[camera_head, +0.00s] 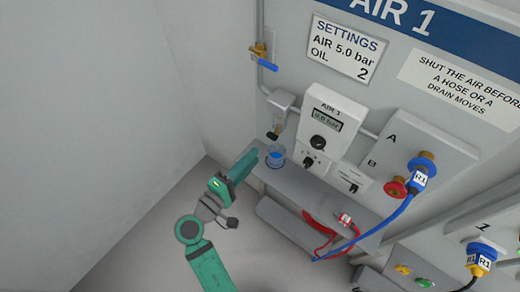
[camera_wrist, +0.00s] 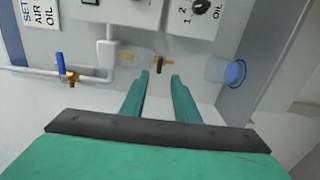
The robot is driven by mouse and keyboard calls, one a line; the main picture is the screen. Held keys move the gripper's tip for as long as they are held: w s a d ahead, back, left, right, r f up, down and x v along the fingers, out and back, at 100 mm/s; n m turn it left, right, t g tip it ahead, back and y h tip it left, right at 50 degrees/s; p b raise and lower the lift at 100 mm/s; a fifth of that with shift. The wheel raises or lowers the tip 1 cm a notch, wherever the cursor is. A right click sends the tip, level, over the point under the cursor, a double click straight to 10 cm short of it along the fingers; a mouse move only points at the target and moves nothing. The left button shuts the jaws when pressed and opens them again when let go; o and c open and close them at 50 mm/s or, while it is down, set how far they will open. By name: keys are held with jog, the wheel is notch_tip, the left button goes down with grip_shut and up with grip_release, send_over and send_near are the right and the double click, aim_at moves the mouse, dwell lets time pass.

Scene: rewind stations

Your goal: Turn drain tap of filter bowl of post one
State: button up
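The filter bowl (camera_head: 277,123) of the AIR 1 post hangs under a grey filter head (camera_head: 284,101). It has amber liquid low inside. A dark drain tap (camera_head: 272,135) is at its bottom end. In the wrist view the clear bowl (camera_wrist: 132,52) lies sideways, with the dark tap (camera_wrist: 162,65) on a brass stem just beyond the fingertips. My gripper (camera_head: 256,158) is below and left of the tap in the head view. In the wrist view my gripper (camera_wrist: 160,77) has its two fingers apart, with nothing between them. Contact with the tap is not visible.
A clear cup with blue (camera_head: 275,157) stands on the shelf (camera_head: 310,190) below the bowl. A blue-handled valve (camera_head: 262,58) is on the pipe above. The regulator panel (camera_head: 328,125) is to the right. Red and blue hoses (camera_head: 345,220) lie lower right. Open floor is left.

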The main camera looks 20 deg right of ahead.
jog(key=shift+v, duration=1.2)
jog(key=s+a+f+t+y, duration=0.1)
jog(key=s+a+f+y, duration=0.3)
jog(key=s+f+y, duration=0.3)
jog(key=s+a+f+t+y, duration=0.1)
jog(key=s+a+f+y, duration=0.3)
jog(key=f, duration=0.5)
jog(key=s+d+r+m+t+y, duration=0.2)
jog(key=s+r+m, duration=0.5)
jog(key=s, duration=0.8)
notch_tip(320, 180, up, 3)
jog(key=shift+s+r+m+y, duration=0.15)
jog(key=shift+s+m+y, duration=0.25)
jog(key=shift+y, duration=0.2)
